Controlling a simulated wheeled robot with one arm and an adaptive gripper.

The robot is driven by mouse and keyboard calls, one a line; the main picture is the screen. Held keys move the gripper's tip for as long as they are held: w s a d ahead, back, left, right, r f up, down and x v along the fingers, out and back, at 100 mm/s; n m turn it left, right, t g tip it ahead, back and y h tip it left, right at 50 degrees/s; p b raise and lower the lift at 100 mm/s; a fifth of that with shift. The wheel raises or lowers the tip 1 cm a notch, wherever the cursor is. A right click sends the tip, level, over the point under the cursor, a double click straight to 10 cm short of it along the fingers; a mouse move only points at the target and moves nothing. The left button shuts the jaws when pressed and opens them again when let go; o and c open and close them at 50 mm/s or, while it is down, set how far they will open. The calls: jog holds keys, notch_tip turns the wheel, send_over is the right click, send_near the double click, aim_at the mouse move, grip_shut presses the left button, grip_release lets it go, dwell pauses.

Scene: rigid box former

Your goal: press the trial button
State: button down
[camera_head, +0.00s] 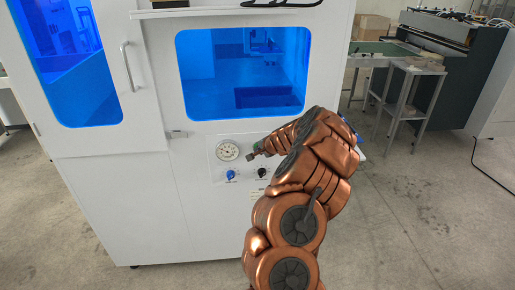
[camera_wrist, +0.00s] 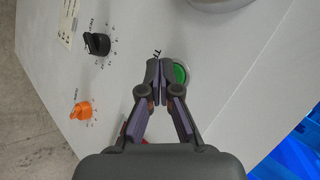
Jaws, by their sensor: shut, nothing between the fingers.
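The green round button (camera_wrist: 181,73) is set in the white machine panel in the wrist view, partly covered by my fingers. Printed lettering beside it is mostly hidden, so I cannot read its full label. My gripper (camera_wrist: 159,80) is shut and empty, its fingertips just left of the button's visible green face. I cannot tell whether they touch the panel.
A black knob (camera_wrist: 97,43) and an orange knob (camera_wrist: 81,110) stick out from the panel. Something red (camera_wrist: 134,138) is mostly hidden behind my gripper. In the head view a blue knob (camera_head: 231,175) sits below the gauge. Clear floor (camera_head: 400,230) lies to the right.

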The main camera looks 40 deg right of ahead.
jog(key=shift+w+d, duration=0.25)
jog(key=shift+w, duration=0.1)
dwell(1.0)
jog(key=shift+s+a, duration=0.1)
jog(key=shift+s, duration=0.1)
jog(key=shift+s+a, duration=0.45)
jog(key=shift+s, duration=0.05)
jog(key=shift+s, duration=0.1)
jog(key=shift+s+a, duration=0.75)
jog(key=shift+s, duration=0.2)
jog(key=shift+s+a, duration=0.7)
jog(key=shift+s, duration=0.25)
jog(key=shift+a, duration=0.1)
